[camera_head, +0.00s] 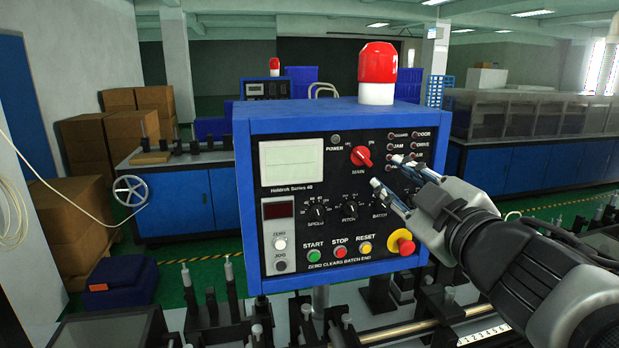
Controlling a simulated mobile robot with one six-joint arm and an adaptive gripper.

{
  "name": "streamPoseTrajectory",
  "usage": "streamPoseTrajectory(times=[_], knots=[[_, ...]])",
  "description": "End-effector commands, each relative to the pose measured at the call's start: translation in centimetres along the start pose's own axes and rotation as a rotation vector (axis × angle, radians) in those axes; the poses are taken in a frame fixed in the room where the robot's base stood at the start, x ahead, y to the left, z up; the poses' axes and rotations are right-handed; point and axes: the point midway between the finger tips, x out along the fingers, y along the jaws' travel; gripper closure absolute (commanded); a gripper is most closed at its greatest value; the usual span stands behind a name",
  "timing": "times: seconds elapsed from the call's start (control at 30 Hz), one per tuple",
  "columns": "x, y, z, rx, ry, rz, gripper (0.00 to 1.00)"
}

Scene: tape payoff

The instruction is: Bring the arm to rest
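My gripper (386,173) is at the right of the head view, at the end of my arm coming in from the lower right. Its two fingers are spread apart with nothing seen between them. The fingertips are in front of the right half of a blue control box (335,115). I cannot tell whether they touch its panel. The fingers and hand cover part of the panel's right side, near the batch knob and the lower indicator lights.
The box carries a red beacon (377,65), a red main switch (361,156), start, stop and reset buttons, and a red-yellow emergency stop (402,242). Below are metal posts and a ruler (484,335). Cardboard boxes (85,140) stand left; blue cabinets line the back.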

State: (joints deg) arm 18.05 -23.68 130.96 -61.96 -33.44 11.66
Motion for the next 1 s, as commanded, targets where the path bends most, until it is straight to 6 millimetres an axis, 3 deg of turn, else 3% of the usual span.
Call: streamPoseTrajectory(times=[0.17, 0.27, 0.33, 0.43, 0.5, 0.6, 0.7, 0.83, 1.0], knots=[[-0.9, 0.5, 1.9, 0.069, -0.108, 0.062, 0.7], [-2.8, 0.1, 5.0, 0.176, -0.264, 0.116, 0.7], [-4.8, -1.2, 7.7, 0.273, -0.398, 0.134, 0.7], [-8.3, -4.8, 11.2, 0.417, -0.599, 0.111, 0.7], [-11.2, -8.4, 13.0, 0.517, -0.737, 0.062, 0.7], [-15.3, -13.8, 14.2, 0.642, -0.911, -0.044, 0.7], [-18.8, -18.1, 14.3, 0.729, -1.037, -0.153, 0.7], [-21.8, -21.6, 13.7, 0.793, -1.133, -0.257, 0.7], [-22.9, -22.8, 13.4, 0.813, -1.167, -0.297, 0.7]])
